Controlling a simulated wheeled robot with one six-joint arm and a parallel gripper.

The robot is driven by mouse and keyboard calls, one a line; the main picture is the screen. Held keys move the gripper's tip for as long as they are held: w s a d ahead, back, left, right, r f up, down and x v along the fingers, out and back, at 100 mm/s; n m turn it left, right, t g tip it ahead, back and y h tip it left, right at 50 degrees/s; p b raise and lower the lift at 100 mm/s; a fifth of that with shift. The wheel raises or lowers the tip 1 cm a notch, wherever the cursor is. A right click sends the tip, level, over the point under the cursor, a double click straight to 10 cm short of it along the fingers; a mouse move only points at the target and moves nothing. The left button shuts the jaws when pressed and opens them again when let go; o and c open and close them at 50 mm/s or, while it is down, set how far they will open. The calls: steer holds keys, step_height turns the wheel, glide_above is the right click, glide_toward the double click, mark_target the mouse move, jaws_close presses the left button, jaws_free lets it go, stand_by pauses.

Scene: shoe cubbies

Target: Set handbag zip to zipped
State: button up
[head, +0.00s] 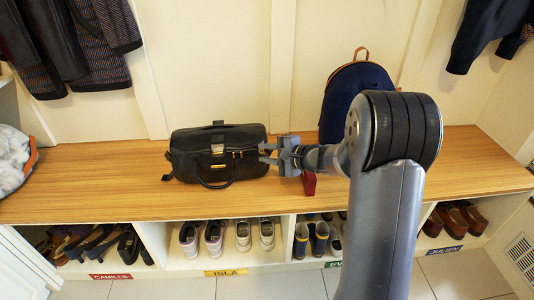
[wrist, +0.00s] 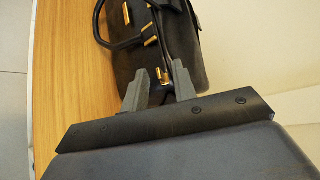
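The handbag (head: 215,140) is black with gold fittings and a dark handle, standing on the wooden bench. In the wrist view the handbag (wrist: 185,40) fills the top middle, with its handle on the left. A small gold piece (wrist: 162,75), perhaps the zip pull, shows at the bag's near end, between and just beyond my fingers. My gripper (head: 264,153) is at the bag's right end, its two fingers apart and nothing visibly held. In the wrist view my gripper (wrist: 158,78) is open, too close to the bag to tell whether it touches. I cannot tell how far the zip is open.
The wooden bench (head: 90,180) is clear left of the bag. A navy backpack (head: 345,90) and a red object (head: 309,184), partly hidden by my arm, are on the right. Cubbies with shoes (head: 243,235) are below. A wall stands behind; jackets (head: 70,45) hang above.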

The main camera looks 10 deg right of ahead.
steer(key=p+v, duration=0.2)
steer(key=v, duration=0.8)
steer(key=shift+s+d+r+p, duration=0.2)
steer(key=shift+s+d+p, duration=0.05)
steer(key=shift+p, duration=0.15)
steer(key=s+a+b+x, duration=0.1)
steer(key=b+x, duration=0.1)
steer(key=x, duration=1.1)
steer(key=shift+a+r, duration=0.3)
steer(key=shift+a, duration=0.35)
steer(key=shift+s+d, duration=0.1)
steer(key=shift+s, duration=0.05)
